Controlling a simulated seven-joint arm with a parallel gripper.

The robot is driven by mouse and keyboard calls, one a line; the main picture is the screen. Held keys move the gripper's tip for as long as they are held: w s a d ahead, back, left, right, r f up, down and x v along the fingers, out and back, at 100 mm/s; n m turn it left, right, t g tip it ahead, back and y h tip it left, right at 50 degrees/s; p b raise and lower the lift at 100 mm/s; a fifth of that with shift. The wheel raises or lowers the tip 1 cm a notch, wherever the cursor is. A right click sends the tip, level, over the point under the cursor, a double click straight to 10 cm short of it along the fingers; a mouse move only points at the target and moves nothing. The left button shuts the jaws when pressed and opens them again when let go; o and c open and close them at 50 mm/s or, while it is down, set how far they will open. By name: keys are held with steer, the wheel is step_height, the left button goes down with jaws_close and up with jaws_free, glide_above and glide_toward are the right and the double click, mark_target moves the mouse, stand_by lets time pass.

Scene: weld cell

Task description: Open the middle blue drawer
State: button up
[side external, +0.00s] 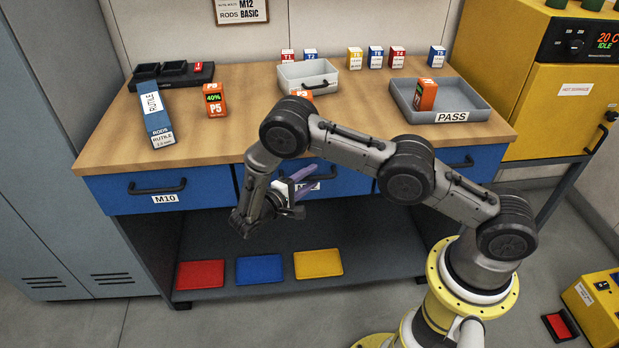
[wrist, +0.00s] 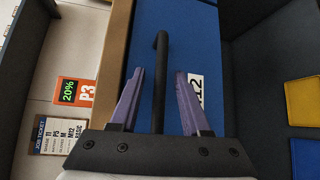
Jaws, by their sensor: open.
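The middle blue drawer (side external: 346,178) is in the front of the workbench and looks shut, partly hidden by my arm. In the wrist view its blue front (wrist: 188,40) carries a white label (wrist: 196,92) reading "12", partly covered by a finger. Its dark bar handle (wrist: 161,85) runs lengthwise between my two purple fingers. My gripper (side external: 313,179) is open at the drawer front. In the wrist view my gripper (wrist: 160,72) has a finger on each side of the handle, with gaps showing. I cannot tell how deep the handle sits between them.
The M10 drawer (side external: 150,188) is to the left, another blue drawer (side external: 466,160) to the right; both look shut. Red (side external: 200,274), blue (side external: 259,269) and yellow (side external: 318,263) plates lie on the lower shelf. Boxes and a PASS tray (side external: 463,117) stand on the benchtop. Floor in front is clear.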

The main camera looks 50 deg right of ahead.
steer(key=shift+d, duration=0.15)
steer(key=shift+c, duration=0.4)
jaws_close()
stand_by(1.0)
